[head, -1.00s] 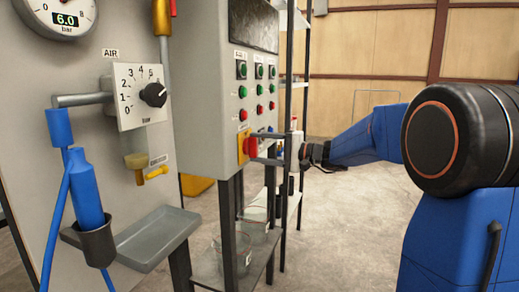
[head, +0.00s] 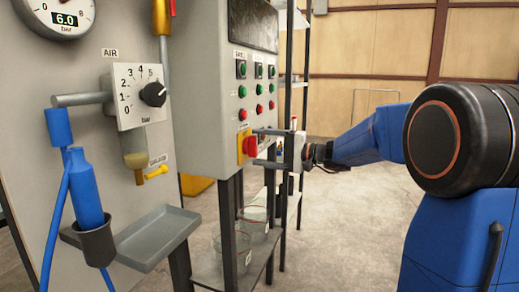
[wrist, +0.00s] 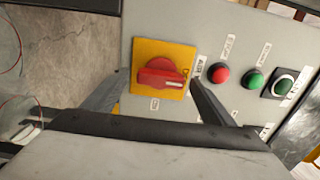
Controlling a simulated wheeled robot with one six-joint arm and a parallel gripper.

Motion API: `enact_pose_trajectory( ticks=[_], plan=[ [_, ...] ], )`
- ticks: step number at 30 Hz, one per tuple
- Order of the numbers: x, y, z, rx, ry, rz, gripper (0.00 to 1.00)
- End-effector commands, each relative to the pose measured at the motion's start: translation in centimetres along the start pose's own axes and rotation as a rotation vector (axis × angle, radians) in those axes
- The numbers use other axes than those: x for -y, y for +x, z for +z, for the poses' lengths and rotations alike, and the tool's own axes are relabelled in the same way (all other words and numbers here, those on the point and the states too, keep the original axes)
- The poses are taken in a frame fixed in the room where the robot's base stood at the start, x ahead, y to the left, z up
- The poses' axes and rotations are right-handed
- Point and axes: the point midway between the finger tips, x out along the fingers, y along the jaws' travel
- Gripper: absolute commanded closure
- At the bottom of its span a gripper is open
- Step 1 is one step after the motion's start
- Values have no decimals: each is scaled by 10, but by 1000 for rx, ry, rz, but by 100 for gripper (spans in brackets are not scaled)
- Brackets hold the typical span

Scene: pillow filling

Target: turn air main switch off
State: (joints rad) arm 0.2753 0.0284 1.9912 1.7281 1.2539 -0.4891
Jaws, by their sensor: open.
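A red rotary switch (head: 250,146) on a yellow plate (head: 240,150) sits low on the front of the grey control box. In the wrist view its red knob (wrist: 160,74) has a bar lying roughly across the picture. My gripper (head: 262,148) is open in front of the switch, with one finger above it and one below it in the head view. In the wrist view the gripper (wrist: 158,84) has a finger on either side of the yellow plate. I see no finger closed on the knob. Whether a fingertip touches the plate or box cannot be told.
Red and green buttons (head: 242,91) sit above the switch on the control box (head: 205,100). To the left, the panel marked AIR carries a black dial (head: 153,94) and a gauge (head: 62,14). Glass beakers (head: 240,250) stand on a shelf below. Open floor (head: 340,215) lies to the right.

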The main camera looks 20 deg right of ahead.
Motion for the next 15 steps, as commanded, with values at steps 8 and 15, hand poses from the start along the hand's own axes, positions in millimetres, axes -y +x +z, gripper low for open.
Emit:
enact_pose_trajectory(
  ticks=[8, 15],
  plan=[
    [0, -47, -1, -4, -1, 0, 22],
    [0, -88, -1, -4, 0, -1, 22]
  ],
)
